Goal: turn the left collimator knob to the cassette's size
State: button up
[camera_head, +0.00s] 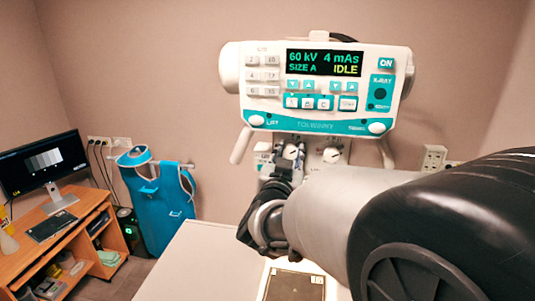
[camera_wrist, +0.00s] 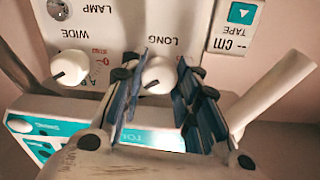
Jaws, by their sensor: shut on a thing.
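The left collimator knob (camera_head: 291,151) is white and sits under the X-ray head, partly hidden by my gripper (camera_head: 283,168). In the wrist view, turned upside down, this knob (camera_wrist: 158,75) is beside the word LONG and has a dark pointer line. My gripper's blue-padded fingers (camera_wrist: 158,92) stand on both sides of it, shut on it. The other knob (camera_wrist: 70,68), marked WIDE, has small scale letters beside it; it also shows in the head view (camera_head: 333,154). A dark flat plate, apparently the cassette (camera_head: 294,284), lies on the white table; its size mark is unreadable.
The console (camera_head: 318,90) above reads 60 kV, 4 mAs, SIZE A, IDLE. Its handles (camera_wrist: 275,90) flank the knobs. A desk with a monitor (camera_head: 43,163) and a blue apron (camera_head: 160,205) stand at left. The white table (camera_head: 190,262) is bare at its left.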

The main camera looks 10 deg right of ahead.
jog(key=n, duration=0.4)
jog(key=shift+n+p, duration=0.3)
jog(key=n, duration=0.5)
jog(key=shift+y+p, duration=0.3)
jog(key=shift+p, duration=0.05)
jog(key=o, duration=1.1)
jog(key=shift+s, duration=0.15)
jog(key=v, duration=1.1)
jog(key=shift+s+f, duration=0.3)
jog(key=shift+s, duration=0.1)
